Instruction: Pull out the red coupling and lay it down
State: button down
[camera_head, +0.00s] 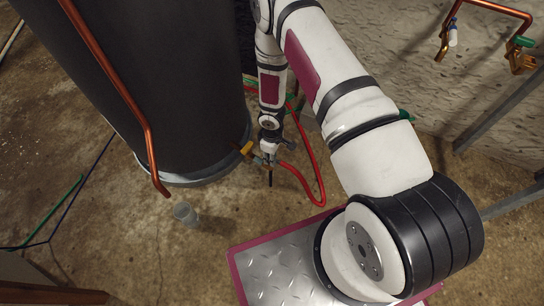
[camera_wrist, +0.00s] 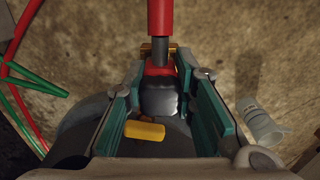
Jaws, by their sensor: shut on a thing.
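The red coupling (camera_wrist: 160,70) shows in the wrist view as a red collar beside a grey-white metal piece, between my jaws. My gripper (camera_wrist: 168,82) is shut on it, with teal pads on both sides. A grey metal stem joins it to the end of a red hose (camera_wrist: 161,18). A yellow valve handle (camera_wrist: 145,130) lies just below the jaws in that view. In the head view my gripper (camera_head: 270,160) is low beside the dark tank (camera_head: 180,80), and the red hose (camera_head: 318,180) loops to its right. The coupling is too small to make out there.
A pale translucent cup (camera_head: 186,214) stands on the floor near the tank; it also shows right of my gripper in the wrist view (camera_wrist: 262,125). A copper pipe (camera_head: 130,100) runs down the tank. Green hose (camera_head: 62,205) lies left. Floor in front of the tank is mostly clear.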

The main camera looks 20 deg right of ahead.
jog(key=shift+r+p, duration=0.85)
jog(key=shift+r, duration=0.6)
jog(key=shift+d, duration=0.1)
